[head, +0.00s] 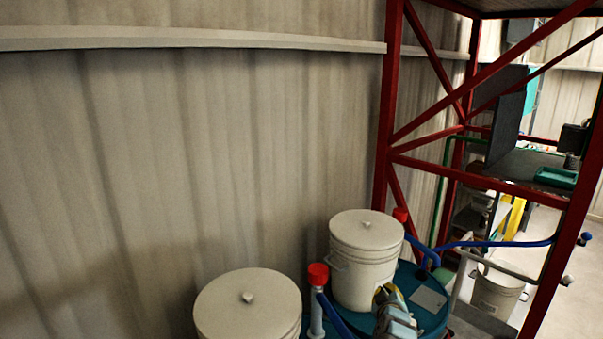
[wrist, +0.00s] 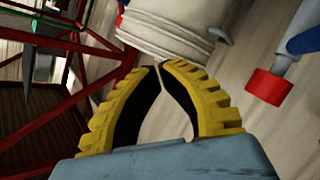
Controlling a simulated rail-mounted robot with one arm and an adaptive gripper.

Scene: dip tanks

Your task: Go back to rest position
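My gripper (wrist: 160,66) has yellow ribbed fingers with black inner pads. In the wrist view the fingertips meet or nearly meet, and only background shows between the fingers, so it is shut and empty. In the head view my gripper (head: 381,292) is at the lower right, in front of a lidded white bucket (head: 365,270) and over a teal drum top (head: 431,315). I cannot tell how far it is from the bucket. The wrist view shows part of a white bucket (wrist: 165,30) beyond the fingertips.
A second lidded white bucket (head: 247,305) stands lower left. A red-capped pipe (head: 317,285) rises between the buckets; a red cap (wrist: 268,86) shows in the wrist view. A red steel frame (head: 388,100) stands right, before a grey wall (head: 200,150). Blue pipes (head: 490,244) run near the drum.

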